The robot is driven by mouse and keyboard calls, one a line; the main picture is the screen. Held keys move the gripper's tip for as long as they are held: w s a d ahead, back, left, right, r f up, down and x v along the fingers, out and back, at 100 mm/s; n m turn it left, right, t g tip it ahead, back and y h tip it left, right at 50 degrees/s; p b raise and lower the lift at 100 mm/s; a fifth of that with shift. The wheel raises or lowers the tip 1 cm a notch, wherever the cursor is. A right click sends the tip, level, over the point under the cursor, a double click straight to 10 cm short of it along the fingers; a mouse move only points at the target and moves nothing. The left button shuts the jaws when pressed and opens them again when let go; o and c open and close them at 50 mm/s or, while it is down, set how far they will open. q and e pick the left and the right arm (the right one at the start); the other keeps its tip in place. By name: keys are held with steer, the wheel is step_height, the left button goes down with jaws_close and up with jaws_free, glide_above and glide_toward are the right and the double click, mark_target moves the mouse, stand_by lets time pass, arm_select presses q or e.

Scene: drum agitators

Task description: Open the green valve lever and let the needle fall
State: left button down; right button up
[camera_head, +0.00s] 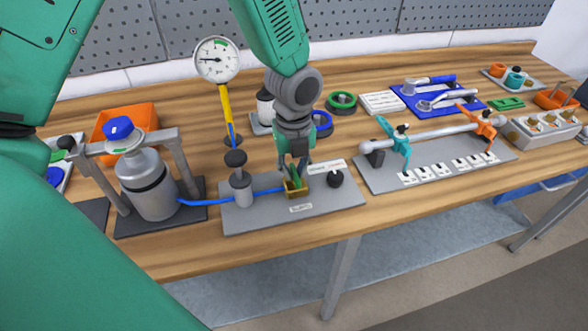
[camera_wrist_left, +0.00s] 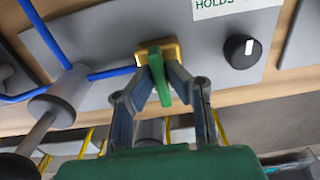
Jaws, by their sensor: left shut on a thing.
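The green valve lever (camera_wrist_left: 159,76) stands on a brass valve block (camera_wrist_left: 170,50) in the left wrist view. In the head view the brass block (camera_head: 297,189) sits on the grey panel (camera_head: 265,214), with the lever partly hidden by the gripper. My left gripper (camera_wrist_left: 160,85) is shut on the lever, a finger on each side; it comes down from above in the head view (camera_head: 297,172). The pressure gauge (camera_head: 217,60) stands on a yellow stem left of the gripper; its needle points roughly left. My right gripper is not in view.
A blue hose (camera_head: 200,202) links the grey cylinder (camera_head: 150,185) to the panel. A black knob (camera_head: 335,178) and a white label (camera_head: 327,167) sit right of the valve. A rack with teal and orange clamps (camera_head: 480,122) stands further right.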

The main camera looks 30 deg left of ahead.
arm_select(q)
steer(key=shift+d, duration=0.2)
steer(key=shift+s+a+n+p, duration=0.1)
steer(key=shift+s+n+p, duration=0.05)
steer(key=shift+n+p, duration=1.15)
steer(key=shift+n, duration=0.1)
steer(key=n+p, duration=0.2)
steer(key=n, duration=0.2)
steer(key=shift+s+n+p, duration=0.1)
steer(key=shift+n+p, duration=0.2)
steer(key=n+p, duration=0.1)
steer(key=n, duration=0.3)
steer(key=shift+d+p, duration=0.2)
steer(key=shift+p, duration=0.15)
steer(key=shift+n+p, duration=0.5)
steer(key=shift+n, duration=1.6)
steer(key=shift+w, duration=0.3)
